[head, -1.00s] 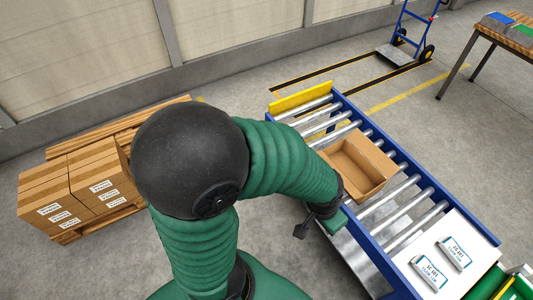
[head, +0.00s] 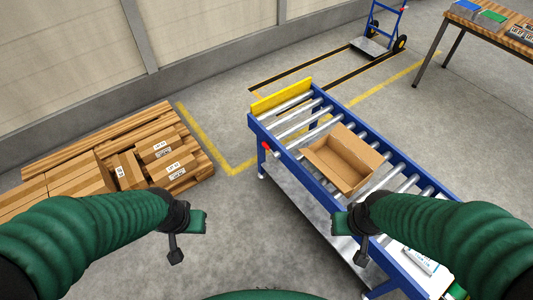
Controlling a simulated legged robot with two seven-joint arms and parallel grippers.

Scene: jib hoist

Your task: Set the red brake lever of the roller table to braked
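The roller table (head: 317,189) has a blue frame, steel rollers and a yellow end stop. Its red brake lever (head: 267,146) shows as a small red end on the left side of the frame, near the yellow stop. How the lever is set cannot be told at this size. My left gripper (head: 186,238) hangs over the floor left of the table, well apart from the lever. My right gripper (head: 350,232) is at the table's near left side, in front of the frame and apart from the lever. Neither seems to hold anything; their finger gaps are unclear.
An open cardboard box (head: 343,158) sits on the rollers. A white label pack (head: 420,260) lies at the near end, partly behind my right arm. A pallet (head: 190,137) with cartons stands left. Clear floor lies between pallet and table. A blue hand truck (head: 374,42) stands behind.

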